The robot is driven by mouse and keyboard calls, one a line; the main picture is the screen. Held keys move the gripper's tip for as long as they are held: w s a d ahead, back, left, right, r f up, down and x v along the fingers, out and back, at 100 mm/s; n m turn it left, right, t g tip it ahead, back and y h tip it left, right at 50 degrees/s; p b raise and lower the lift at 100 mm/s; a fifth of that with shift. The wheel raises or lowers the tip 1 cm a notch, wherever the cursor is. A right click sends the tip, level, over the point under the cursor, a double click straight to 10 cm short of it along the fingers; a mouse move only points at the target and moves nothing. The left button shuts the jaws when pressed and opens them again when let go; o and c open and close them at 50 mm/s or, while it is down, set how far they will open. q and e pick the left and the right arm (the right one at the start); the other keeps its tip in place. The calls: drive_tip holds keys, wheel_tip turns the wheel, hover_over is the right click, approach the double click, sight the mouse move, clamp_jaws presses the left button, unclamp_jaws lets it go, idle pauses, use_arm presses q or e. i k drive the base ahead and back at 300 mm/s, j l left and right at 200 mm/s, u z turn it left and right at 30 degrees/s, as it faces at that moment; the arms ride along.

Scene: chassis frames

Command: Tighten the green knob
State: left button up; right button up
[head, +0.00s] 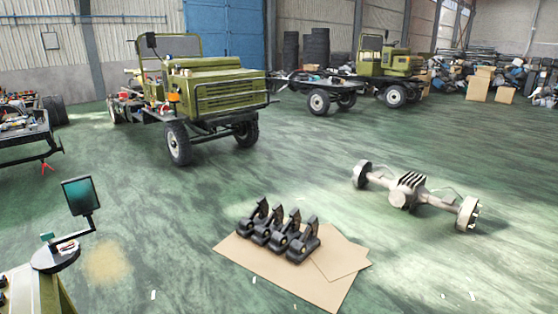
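I cannot make out a green knob for certain. A small green piece (47,237) shows at the lower left, on or beside a dark round part (55,259). It is too small to tell whether it is a knob. A dark-framed rectangular panel with a teal face (80,195) stands on a bent arm rising from that round part. Below is an olive green body (38,292), cut off by the frame's edge. Neither of my grippers is in the head view.
An olive truck chassis (215,85) stands at the back left, another (390,62) farther right. A pale axle (408,190) lies on the floor at right. Several black parts (280,232) sit on cardboard (340,255) in front. A workbench (25,130) is at left. Green floor between is clear.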

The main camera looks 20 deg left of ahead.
sight(48, 236)
drive_tip(key=i+j+u, duration=0.55)
drive_tip(key=i+u, duration=0.2)
drive_tip(key=u, duration=0.15)
drive_tip(key=i+u, duration=0.8)
drive_tip(key=u, duration=0.15)
drive_tip(key=i+l+u, duration=0.25)
drive_tip(key=i+u, duration=0.2)
drive_tip(key=i+j+z, duration=0.15)
drive_tip(key=i, duration=0.5)
